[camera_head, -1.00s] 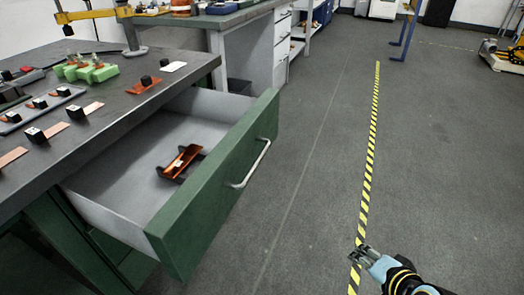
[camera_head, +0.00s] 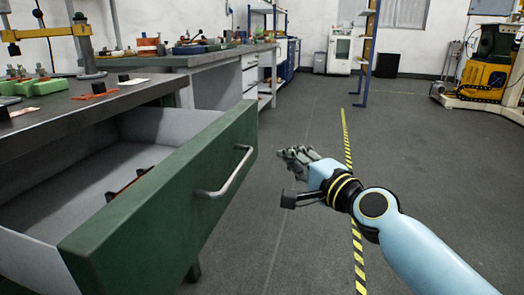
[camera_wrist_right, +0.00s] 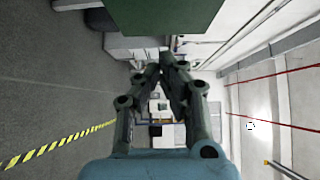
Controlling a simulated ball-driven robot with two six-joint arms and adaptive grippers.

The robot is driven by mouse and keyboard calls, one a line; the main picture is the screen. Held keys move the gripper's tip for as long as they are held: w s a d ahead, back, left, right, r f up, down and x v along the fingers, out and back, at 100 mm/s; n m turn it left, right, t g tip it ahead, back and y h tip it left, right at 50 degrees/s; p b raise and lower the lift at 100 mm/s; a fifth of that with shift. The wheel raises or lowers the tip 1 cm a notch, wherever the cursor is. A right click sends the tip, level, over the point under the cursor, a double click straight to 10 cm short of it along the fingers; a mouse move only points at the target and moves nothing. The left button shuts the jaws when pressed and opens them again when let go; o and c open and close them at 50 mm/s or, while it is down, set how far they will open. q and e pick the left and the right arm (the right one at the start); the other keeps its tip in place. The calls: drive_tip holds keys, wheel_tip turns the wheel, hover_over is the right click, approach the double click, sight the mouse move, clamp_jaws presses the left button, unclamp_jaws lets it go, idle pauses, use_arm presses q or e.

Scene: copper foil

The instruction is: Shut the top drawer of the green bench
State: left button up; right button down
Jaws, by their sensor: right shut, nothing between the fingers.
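The top drawer (camera_head: 165,205) of the green bench stands pulled out at the left in the head view. Its green front carries a silver bar handle (camera_head: 228,178). A copper-coloured piece (camera_head: 130,184) lies inside, mostly hidden by the front. My right gripper (camera_head: 283,155) is to the right of the drawer front, apart from the handle, with its fingers together and nothing in them. In the right wrist view the fingers (camera_wrist_right: 165,68) meet near the middle, and a green panel (camera_wrist_right: 165,14) shows above them. My left gripper is not in view.
The dark bench top (camera_head: 70,108) holds a green block (camera_head: 40,87) and small parts. A second bench (camera_head: 190,58) stands behind. Open grey floor with a yellow-black stripe (camera_head: 347,150) lies to the right. A blue frame (camera_head: 368,50) stands farther back.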

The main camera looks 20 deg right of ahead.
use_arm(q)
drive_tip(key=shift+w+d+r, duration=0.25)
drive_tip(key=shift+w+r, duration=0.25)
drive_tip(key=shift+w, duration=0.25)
use_arm(e)
drive_tip(key=w+a, duration=0.1)
drive_tip(key=w, duration=0.1)
drive_tip(key=w+a, duration=0.1)
drive_tip(key=w, duration=0.1)
drive_tip(key=w+a, duration=0.2)
drive_tip(key=shift+w, duration=0.35)
use_arm(q)
drive_tip(key=shift+b, duration=0.3)
